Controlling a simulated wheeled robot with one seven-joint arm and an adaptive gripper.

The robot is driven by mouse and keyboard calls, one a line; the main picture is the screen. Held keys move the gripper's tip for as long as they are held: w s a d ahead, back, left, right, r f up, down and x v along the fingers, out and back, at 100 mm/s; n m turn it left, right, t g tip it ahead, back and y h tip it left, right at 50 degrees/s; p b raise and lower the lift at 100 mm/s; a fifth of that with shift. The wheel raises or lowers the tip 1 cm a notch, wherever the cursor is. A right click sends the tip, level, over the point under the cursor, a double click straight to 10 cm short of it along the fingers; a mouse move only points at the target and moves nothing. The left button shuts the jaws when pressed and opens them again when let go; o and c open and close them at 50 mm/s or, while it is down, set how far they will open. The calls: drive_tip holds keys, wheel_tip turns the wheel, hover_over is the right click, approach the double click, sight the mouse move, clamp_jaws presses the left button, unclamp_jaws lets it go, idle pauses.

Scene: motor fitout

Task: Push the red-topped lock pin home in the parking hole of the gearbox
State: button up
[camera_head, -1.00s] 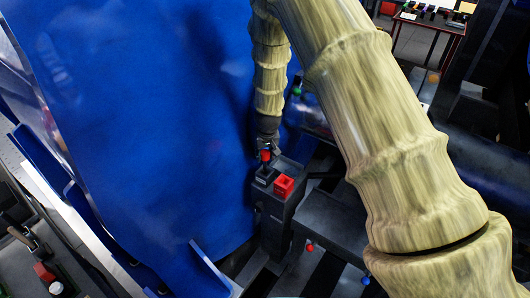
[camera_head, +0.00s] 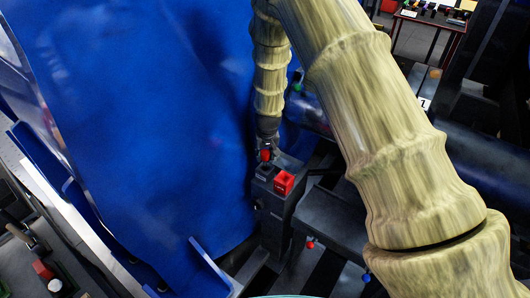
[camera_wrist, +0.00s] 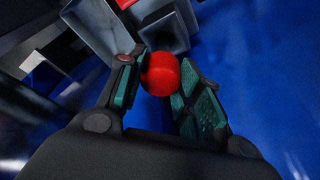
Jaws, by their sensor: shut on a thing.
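The lock pin's red top (camera_wrist: 160,74) sits between the two fingers of my gripper (camera_wrist: 158,88) in the wrist view. The fingers are shut on it. In the head view the red top (camera_head: 265,156) shows at the end of my gripper (camera_head: 267,150), just above a grey socket (camera_head: 264,173) on the dark gearbox block (camera_head: 276,210). The wrist view shows a grey box-shaped opening (camera_wrist: 160,25) just beyond the red top. The pin's shank is hidden, so I cannot tell how deep it sits.
A red square socket (camera_head: 284,183) stands right beside the grey one. A large blue panel (camera_head: 160,120) rises close on the left. A dark shelf (camera_head: 335,222) with red and blue knobs lies to the right. A table (camera_head: 432,22) with small items stands far back.

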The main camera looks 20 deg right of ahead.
drive_tip(key=shift+f+b, duration=0.8)
drive_tip(key=shift+f, duration=0.8)
drive_tip(key=o, duration=1.2)
drive_tip(key=shift+r, duration=0.1)
drive_tip(key=v, duration=1.1)
drive_tip(key=shift+r, duration=0.35)
drive_tip(key=shift+s, duration=0.1)
drive_tip(key=s+a, duration=0.2)
drive_tip(key=a, duration=0.1)
drive_tip(key=s+a+p, duration=0.1)
drive_tip(key=s+a, duration=0.1)
drive_tip(key=a, duration=0.1)
drive_tip(key=s+a+p, duration=0.1)
drive_tip(key=s+a, duration=0.2)
drive_tip(key=shift+s+a, duration=0.15)
drive_tip(key=shift+a, duration=0.1)
